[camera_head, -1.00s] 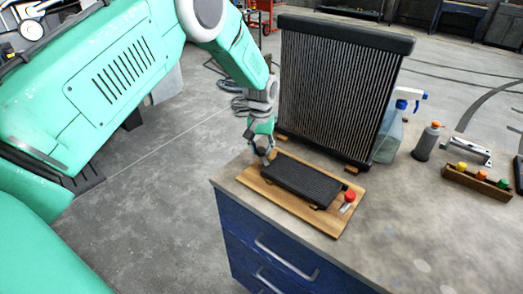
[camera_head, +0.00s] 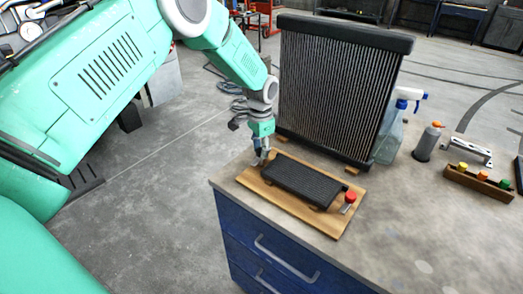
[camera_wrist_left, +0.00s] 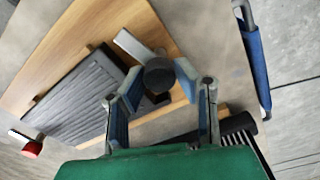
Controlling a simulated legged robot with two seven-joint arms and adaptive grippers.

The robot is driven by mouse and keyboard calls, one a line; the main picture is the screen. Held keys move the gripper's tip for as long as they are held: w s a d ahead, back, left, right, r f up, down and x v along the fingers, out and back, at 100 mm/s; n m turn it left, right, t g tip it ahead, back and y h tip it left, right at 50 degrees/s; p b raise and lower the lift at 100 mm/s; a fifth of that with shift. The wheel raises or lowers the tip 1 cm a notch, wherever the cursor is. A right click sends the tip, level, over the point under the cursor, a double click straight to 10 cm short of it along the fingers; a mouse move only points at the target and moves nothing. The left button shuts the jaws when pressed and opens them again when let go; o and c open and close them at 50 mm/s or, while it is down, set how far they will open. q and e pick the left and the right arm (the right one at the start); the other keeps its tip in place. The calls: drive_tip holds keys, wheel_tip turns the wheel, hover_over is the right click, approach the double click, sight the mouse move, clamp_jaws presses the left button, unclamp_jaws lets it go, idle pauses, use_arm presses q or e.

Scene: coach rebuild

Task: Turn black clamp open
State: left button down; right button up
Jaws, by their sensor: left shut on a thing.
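The black clamp (camera_wrist_left: 159,75) has a round black knob and a grey bar, and it sits at the end of a ribbed black core on a wooden board (camera_head: 330,226). My left gripper (camera_head: 262,157) reaches down to that end of the board. In the left wrist view my left gripper (camera_wrist_left: 160,77) has its two fingers on either side of the black knob, shut on it. The fingers hide part of the clamp, and in the head view the clamp is hard to make out. My right gripper is out of view.
The ribbed core (camera_head: 300,181) lies flat, with a red clamp (camera_head: 350,197) at its other end. A tall radiator (camera_head: 340,90) stands close behind. A spray bottle (camera_head: 391,135), a grey bottle (camera_head: 427,143) and a small wooden tray (camera_head: 477,184) stand right. The front right bench is clear.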

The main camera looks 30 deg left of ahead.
sight(260, 149)
use_arm(q)
drive_tip(key=shift+w+r+m, duration=0.15)
drive_tip(key=shift+w+m, duration=0.05)
drive_tip(key=shift+m, duration=0.5)
drive_tip(key=c, duration=1.4)
unclamp_jaws()
drive_tip(key=shift+o, duration=0.7)
drive_tip(key=shift+s+a, duration=0.1)
drive_tip(key=shift+r, duration=0.15)
wheel_tip(260, 149, up, 11)
drive_tip(key=shift+r, duration=0.2)
